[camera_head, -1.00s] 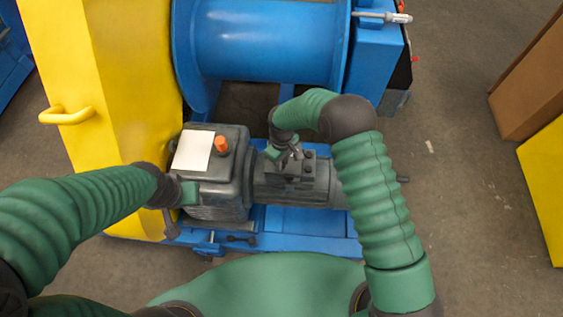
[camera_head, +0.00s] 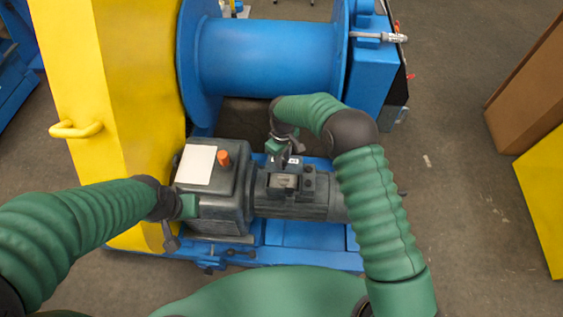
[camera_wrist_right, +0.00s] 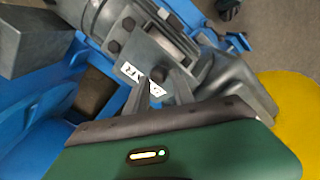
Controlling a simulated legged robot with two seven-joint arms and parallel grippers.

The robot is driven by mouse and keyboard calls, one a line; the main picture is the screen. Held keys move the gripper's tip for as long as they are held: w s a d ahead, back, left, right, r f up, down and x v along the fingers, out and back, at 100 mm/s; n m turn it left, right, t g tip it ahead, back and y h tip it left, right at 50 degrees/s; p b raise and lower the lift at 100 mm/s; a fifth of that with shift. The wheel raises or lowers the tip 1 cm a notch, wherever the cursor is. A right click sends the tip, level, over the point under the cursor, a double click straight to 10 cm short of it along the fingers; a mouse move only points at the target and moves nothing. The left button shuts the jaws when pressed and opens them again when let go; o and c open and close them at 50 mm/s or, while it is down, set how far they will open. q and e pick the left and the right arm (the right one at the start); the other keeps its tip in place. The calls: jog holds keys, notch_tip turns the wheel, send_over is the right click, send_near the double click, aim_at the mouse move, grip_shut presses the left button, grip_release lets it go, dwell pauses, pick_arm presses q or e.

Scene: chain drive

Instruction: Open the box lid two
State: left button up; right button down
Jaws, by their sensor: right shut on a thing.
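A small dark terminal box (camera_head: 283,182) sits on top of the grey motor (camera_head: 305,203). Its lid (camera_head: 292,161) with white lettering stands tilted up at the back edge, and the lighter inside of the box shows. In the right wrist view the lid (camera_wrist_right: 133,60) has dark corner bolts and white labels. My right gripper (camera_head: 284,160) is at the lid's far side; in the wrist view its fingers (camera_wrist_right: 160,85) are shut on a dark knob at the lid's edge. My left gripper (camera_head: 171,238) is beside the gearbox's left side; whether it is open is unclear.
The gearbox (camera_head: 236,190) carries a white plate and an orange cap. A large blue drum (camera_head: 265,58) stands behind, a yellow housing (camera_head: 115,90) at left. The blue base frame (camera_head: 305,233) lies below. Floor is free at right, before brown and yellow blocks.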

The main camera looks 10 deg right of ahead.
jog(key=shift+w+d, duration=0.55)
jog(key=shift+w, duration=0.05)
jog(key=c, duration=1.3)
grip_release()
jog(key=shift+c, duration=0.2)
jog(key=shift+o, duration=0.5)
jog(key=shift+w+d+f, duration=0.1)
jog(key=shift+w+f, duration=0.2)
jog(key=shift+f, duration=0.05)
pick_arm(q)
jog(key=shift+w+d+f, duration=0.2)
jog(key=shift+w, duration=0.3)
jog(key=shift+a, duration=0.15)
pick_arm(e)
jog(key=shift+s+r, duration=0.1)
jog(key=shift+s, duration=0.05)
pick_arm(q)
jog(key=shift+p+v, duration=0.7)
jog(key=shift+v, duration=0.05)
pick_arm(e)
notch_tip(320, 180, up, 17)
jog(key=a, duration=0.1)
pick_arm(q)
jog(key=shift+w+d, duration=0.1)
jog(key=shift+d, duration=0.1)
